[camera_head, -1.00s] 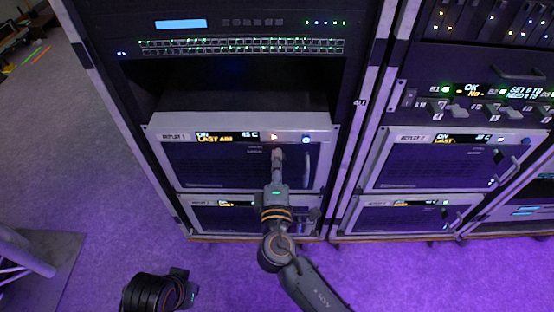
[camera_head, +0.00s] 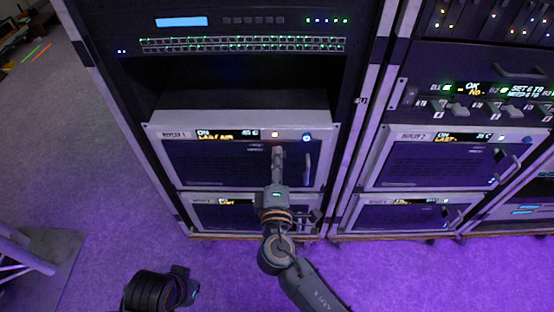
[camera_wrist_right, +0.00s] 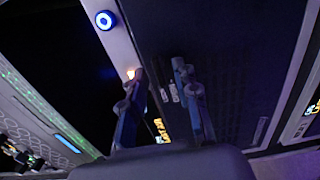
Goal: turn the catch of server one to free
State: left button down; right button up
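Server one (camera_head: 230,170) is the upper silver-framed unit in the left rack, with a lit display and a dark front panel. It also shows in the right wrist view (camera_wrist_right: 235,75). My right gripper (camera_head: 277,150) is at its front, just left of its upright handle (camera_head: 307,168). In the right wrist view the two fingers of this gripper (camera_wrist_right: 158,75) stand apart, with a gap and small panel labels between them. I cannot make out the catch; the fingers may cover it. A dark part of my left arm shows at the lower left; its fingers cannot be made out.
An orange light (camera_head: 276,135) and a blue ring button (camera_head: 306,138) sit on server one's top strip. A similar server (camera_head: 230,216) lies below it. Another server (camera_head: 425,165) stands in the right rack. Purple-lit floor in front is mostly clear.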

jog(key=s, duration=1.1)
jog(key=shift+s, duration=0.15)
